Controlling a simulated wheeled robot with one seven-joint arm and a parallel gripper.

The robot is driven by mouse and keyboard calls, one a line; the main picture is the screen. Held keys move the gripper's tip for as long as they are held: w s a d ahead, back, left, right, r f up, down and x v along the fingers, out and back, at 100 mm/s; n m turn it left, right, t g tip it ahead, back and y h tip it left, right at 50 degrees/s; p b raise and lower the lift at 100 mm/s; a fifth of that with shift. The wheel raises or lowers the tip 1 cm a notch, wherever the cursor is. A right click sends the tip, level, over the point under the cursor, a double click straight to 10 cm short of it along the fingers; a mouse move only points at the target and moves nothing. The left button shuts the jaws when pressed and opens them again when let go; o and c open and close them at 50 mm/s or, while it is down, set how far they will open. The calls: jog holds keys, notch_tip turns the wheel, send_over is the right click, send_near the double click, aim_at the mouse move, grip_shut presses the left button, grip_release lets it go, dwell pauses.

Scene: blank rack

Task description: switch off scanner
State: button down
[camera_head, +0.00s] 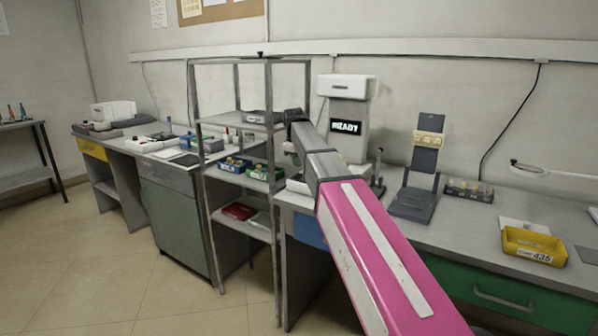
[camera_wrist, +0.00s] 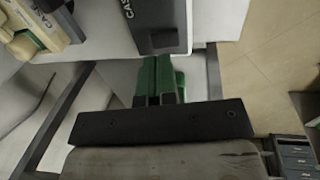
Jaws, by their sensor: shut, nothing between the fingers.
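A white machine (camera_head: 348,90), likely the scanner, stands on the bench against the back wall in the head view. Its dark screen (camera_head: 346,127) is lit and reads "READY". My arm crosses in front of its lower left part and hides some of its base. I cannot make out a switch on it. My gripper (camera_wrist: 158,82) shows in the wrist view with its green fingers together and empty. In the head view the fingers are mostly hidden at the arm's end, left of the machine, near the metal rack (camera_head: 273,95).
A dark grey case (camera_wrist: 158,25) and a cream and green item (camera_wrist: 40,30) lie close beyond the fingers. The rack holds blue (camera_head: 234,166) and green bins. A dark stand (camera_head: 418,175) and a yellow bin (camera_head: 533,245) are on the right bench.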

aim_at(298, 175)
notch_tip(298, 175, up, 10)
jog(key=shift+s+a, duration=0.25)
dwell(0.3)
jog(key=shift+s+a, duration=0.1)
jog(key=shift+a, duration=0.2)
jog(key=f, duration=0.4)
jog(key=w+f, duration=0.1)
jog(key=f, duration=0.4)
jog(key=d+f, duration=0.1)
jog(key=f, duration=0.4)
jog(key=shift+w+d, duration=0.1)
jog(key=shift+w, duration=0.3)
